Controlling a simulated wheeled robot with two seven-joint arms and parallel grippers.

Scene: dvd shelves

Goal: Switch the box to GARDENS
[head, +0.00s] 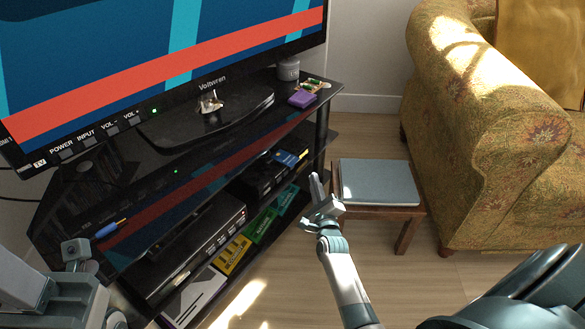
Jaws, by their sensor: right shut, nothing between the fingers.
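The black television (208,87) fills the upper left, its screen showing blue, teal and orange bands; no word GARDENS is visible. A wide black box (205,245) with a row of small front buttons sits on a lower shelf of the stand. A smaller black box (262,177) sits farther right; I cannot tell which is the task's box. My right gripper (316,187) is shut and empty, pointing up, in front of the stand's right end and left of the side table. My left gripper (76,249) is partly visible at lower left; its jaw opening is unclear.
A wooden side table (405,222) bearing a grey-blue slab (379,182) stands beside a floral armchair (490,130). A purple box (302,99) and grey cylinder (288,70) sit on the stand's top. Floor in front is clear.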

